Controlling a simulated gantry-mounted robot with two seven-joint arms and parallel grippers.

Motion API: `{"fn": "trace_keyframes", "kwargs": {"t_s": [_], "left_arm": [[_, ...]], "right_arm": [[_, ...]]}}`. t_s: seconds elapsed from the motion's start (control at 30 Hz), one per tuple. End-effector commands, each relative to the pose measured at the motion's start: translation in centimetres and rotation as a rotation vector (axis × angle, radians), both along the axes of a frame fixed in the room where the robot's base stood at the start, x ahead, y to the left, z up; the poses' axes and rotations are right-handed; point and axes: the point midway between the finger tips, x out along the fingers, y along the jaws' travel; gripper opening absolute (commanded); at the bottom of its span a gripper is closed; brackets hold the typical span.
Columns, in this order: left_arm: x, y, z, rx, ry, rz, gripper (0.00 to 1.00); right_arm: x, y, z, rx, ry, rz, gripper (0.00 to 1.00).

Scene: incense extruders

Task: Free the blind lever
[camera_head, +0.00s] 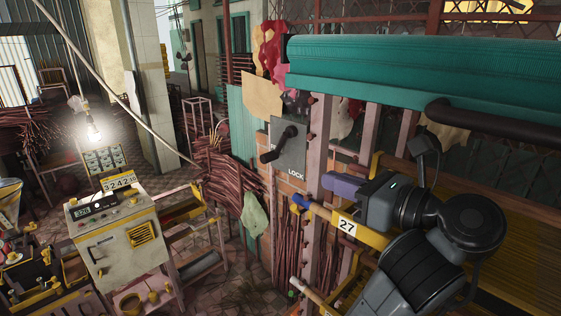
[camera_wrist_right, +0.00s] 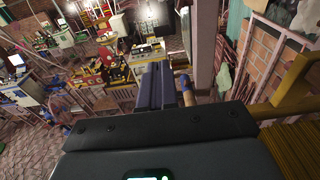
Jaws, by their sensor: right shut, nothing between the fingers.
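The blind lever (camera_head: 280,144) is a black crank handle on a grey plate (camera_head: 291,158) fixed to a post. Its knob end points down and left, over a partly hidden label; "LOCK" is printed lower right on the plate. The green rolled blind (camera_head: 420,72) hangs above and to the right. My right gripper (camera_head: 326,182) is to the right of and below the lever, apart from it in the picture. Its purple fingers are shut and empty; they also show in the right wrist view (camera_wrist_right: 155,75). The lever is not clearly visible there. My left gripper is not in view.
Pink uprights (camera_head: 317,150) stand between gripper and lever. A green cloth (camera_head: 254,214) hangs below the plate.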

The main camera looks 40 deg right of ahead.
Motion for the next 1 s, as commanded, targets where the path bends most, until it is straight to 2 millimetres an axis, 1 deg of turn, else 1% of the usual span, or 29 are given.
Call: {"fn": "trace_keyframes", "kwargs": {"t_s": [0.17,0.27,0.37,0.4,0.43,0.7,0.9,1.0], "left_arm": [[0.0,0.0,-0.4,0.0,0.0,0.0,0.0],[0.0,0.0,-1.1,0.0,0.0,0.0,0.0],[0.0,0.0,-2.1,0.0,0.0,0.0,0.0],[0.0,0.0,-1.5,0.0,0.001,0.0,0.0],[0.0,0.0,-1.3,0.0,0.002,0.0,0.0],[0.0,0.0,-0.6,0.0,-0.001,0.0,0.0],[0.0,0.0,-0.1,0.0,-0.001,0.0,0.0],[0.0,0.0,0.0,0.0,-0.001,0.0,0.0]], "right_arm": [[0.5,0.0,-0.2,-0.001,0.0,0.0,0.0],[1.3,0.1,-0.4,-0.001,0.002,0.001,0.0],[2.6,0.2,-0.8,-0.002,0.003,0.001,0.0],[3.3,0.3,-0.3,0.002,0.003,0.003,0.0],[3.9,0.4,-0.2,0.003,0.003,0.005,0.0],[8.9,0.8,-0.6,0.003,0.003,0.005,0.0],[11.8,1.0,-0.9,0.002,0.001,0.003,0.0],[12.8,1.0,-1.0,0.002,0.001,0.002,0.0]]}}
